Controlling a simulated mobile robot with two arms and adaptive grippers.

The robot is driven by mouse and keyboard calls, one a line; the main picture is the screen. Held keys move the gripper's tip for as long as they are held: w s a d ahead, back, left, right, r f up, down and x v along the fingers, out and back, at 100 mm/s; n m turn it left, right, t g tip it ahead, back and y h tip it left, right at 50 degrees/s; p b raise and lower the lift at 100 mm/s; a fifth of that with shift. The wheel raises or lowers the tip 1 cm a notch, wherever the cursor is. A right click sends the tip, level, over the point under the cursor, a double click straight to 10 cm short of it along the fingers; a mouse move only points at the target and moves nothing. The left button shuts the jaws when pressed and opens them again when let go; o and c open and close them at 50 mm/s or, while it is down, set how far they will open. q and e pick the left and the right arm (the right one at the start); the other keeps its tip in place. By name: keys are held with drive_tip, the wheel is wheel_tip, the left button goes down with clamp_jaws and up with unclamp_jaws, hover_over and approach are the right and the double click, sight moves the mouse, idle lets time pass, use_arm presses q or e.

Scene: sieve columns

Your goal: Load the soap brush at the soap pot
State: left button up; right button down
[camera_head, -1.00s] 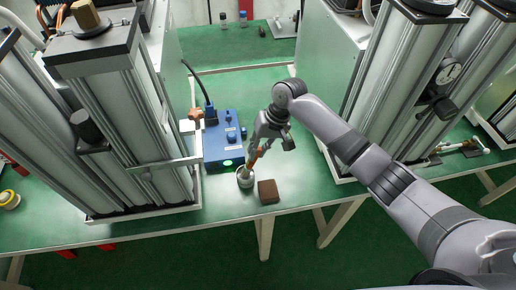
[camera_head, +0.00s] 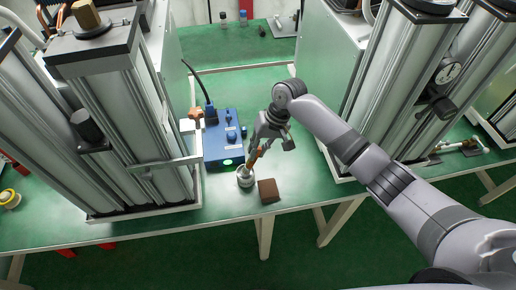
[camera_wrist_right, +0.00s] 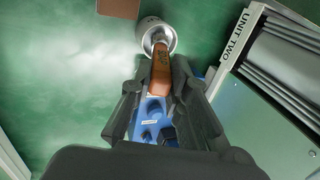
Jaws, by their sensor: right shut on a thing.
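The soap pot (camera_head: 246,179) is a small metal cup on the green bench, in front of the blue box. It also shows at the top of the right wrist view (camera_wrist_right: 152,31). My right gripper (camera_head: 258,150) is shut on the soap brush (camera_wrist_right: 160,70), which has a brown wooden handle with dark marks. The brush (camera_head: 254,158) slants down to the left, its lower end at the pot's mouth. The brush head is hidden in or behind the pot's rim, so its depth cannot be told. My left gripper is in neither view.
A brown block (camera_head: 268,190) lies just right of the pot, near the bench's front edge. A blue control box (camera_head: 224,140) with a cable stands behind the pot. Tall metal sieve columns (camera_head: 125,120) rise at the left, and more (camera_head: 395,80) at the right.

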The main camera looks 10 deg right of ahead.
drive_tip(key=shift+s+f+p, duration=0.15)
drive_tip(key=shift+f+p, duration=0.05)
drive_tip(key=shift+p, duration=0.1)
idle(1.2)
wheel_tip(320, 180, up, 2)
drive_tip(key=p, duration=0.2)
drive_tip(key=shift+r+p, duration=0.15)
drive_tip(key=shift+p, duration=0.15)
wheel_tip(320, 180, up, 5)
drive_tip(key=p, duration=0.5)
drive_tip(key=shift+p, duration=0.35)
